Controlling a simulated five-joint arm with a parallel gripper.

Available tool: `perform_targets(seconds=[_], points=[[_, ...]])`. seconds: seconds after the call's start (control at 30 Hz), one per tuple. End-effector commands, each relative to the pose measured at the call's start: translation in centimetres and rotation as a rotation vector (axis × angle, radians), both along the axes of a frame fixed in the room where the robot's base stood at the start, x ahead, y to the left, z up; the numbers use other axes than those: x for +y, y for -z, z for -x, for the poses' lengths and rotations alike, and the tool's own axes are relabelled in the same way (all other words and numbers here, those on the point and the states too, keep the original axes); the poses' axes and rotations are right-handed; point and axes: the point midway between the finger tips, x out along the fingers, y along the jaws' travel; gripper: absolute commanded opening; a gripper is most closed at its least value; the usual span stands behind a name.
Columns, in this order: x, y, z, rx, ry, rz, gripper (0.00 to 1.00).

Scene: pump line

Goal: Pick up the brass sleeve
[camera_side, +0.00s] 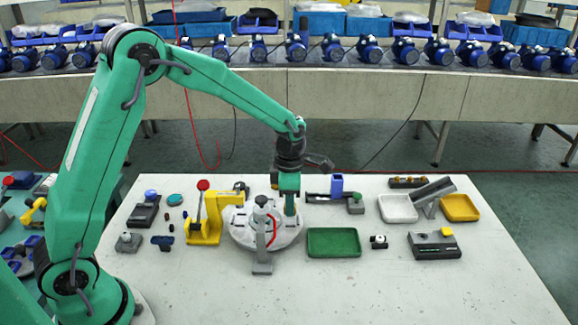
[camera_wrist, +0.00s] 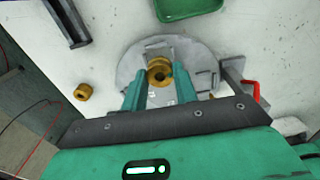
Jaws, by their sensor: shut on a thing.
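My gripper (camera_side: 289,206) is lowered over a round pale plate (camera_side: 240,236) on the white table. In the wrist view, its two green fingers (camera_wrist: 161,70) are closed on a brass sleeve (camera_wrist: 158,75), one on each side. The sleeve is a short gold ring with a dark bore, seen over the grey round plate (camera_wrist: 202,62). I cannot tell whether it touches the plate. A second brass ring (camera_wrist: 82,92) lies on the table to the left in the wrist view. I cannot make out either ring in the side view.
A grey clamp with a red handle (camera_side: 262,252) stands close in front of the gripper. A green tray (camera_side: 333,242) is to the right. A yellow press (camera_side: 205,228) is to the left. A dark rail (camera_side: 325,197) lies behind. The table's front right is clear.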

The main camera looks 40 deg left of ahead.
Motion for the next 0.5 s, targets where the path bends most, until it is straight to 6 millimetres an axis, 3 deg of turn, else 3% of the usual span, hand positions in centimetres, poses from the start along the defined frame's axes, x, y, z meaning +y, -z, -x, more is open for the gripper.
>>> perform_targets(seconds=[0.5], points=[[0.0, -2.2, -0.1, -0.002, 0.000, 0.001, 0.12]])
